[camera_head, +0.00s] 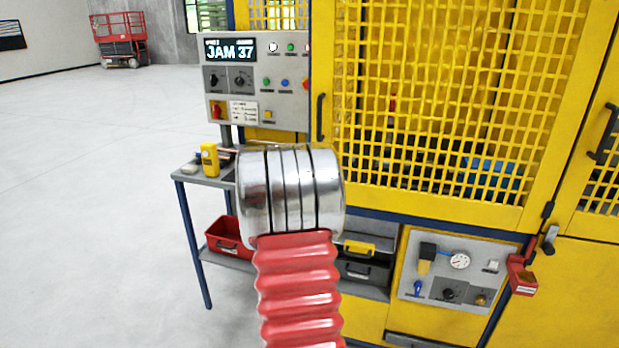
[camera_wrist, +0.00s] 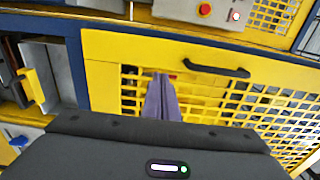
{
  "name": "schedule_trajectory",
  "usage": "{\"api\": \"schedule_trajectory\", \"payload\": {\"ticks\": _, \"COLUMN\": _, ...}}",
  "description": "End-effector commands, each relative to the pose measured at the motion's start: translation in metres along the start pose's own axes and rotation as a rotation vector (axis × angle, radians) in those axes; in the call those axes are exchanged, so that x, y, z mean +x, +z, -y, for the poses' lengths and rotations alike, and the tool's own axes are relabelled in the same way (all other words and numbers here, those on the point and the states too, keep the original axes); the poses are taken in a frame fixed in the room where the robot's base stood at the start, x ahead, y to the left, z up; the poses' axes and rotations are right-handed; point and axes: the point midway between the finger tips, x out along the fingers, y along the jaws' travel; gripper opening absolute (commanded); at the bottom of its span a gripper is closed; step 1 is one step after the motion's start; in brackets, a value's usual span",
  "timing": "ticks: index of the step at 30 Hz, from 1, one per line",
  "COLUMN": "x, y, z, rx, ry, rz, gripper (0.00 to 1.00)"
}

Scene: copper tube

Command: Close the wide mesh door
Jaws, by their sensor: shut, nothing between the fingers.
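The wide mesh door (camera_head: 455,95) is a yellow frame with a yellow grid, on the front of the machine in the head view. Its black handle (camera_head: 320,117) is at its left edge. I cannot tell whether the door sits fully against its frame. In the wrist view the door (camera_wrist: 110,45) lies sideways, with its handle (camera_wrist: 215,68) right of my fingers. My gripper (camera_wrist: 161,80) is shut and empty, its purplish fingertips over the door's frame and mesh near the handle edge. Contact cannot be told. In the head view my arm hides the gripper.
A control panel (camera_head: 257,82) stands left of the door. A side table (camera_head: 187,176) holds a yellow device (camera_head: 210,158), with a red bin (camera_head: 228,235) below. A gauge panel (camera_head: 457,267) is under the door. Another mesh door handle (camera_head: 606,133) is at right.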

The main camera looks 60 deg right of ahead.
Motion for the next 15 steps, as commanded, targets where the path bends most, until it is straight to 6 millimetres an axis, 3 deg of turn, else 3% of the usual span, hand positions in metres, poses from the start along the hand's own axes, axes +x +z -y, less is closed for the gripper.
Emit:
{"api": "schedule_trajectory", "payload": {"ticks": 6, "x": -0.029, "y": -0.001, "z": 0.0, "rx": 0.001, "ry": -0.001, "rz": 0.0, "gripper": 0.0}}
{"api": "schedule_trajectory", "payload": {"ticks": 15, "x": -0.036, "y": -0.002, "z": 0.0, "rx": 0.001, "ry": -0.001, "rz": -0.002, "gripper": 0.0}}
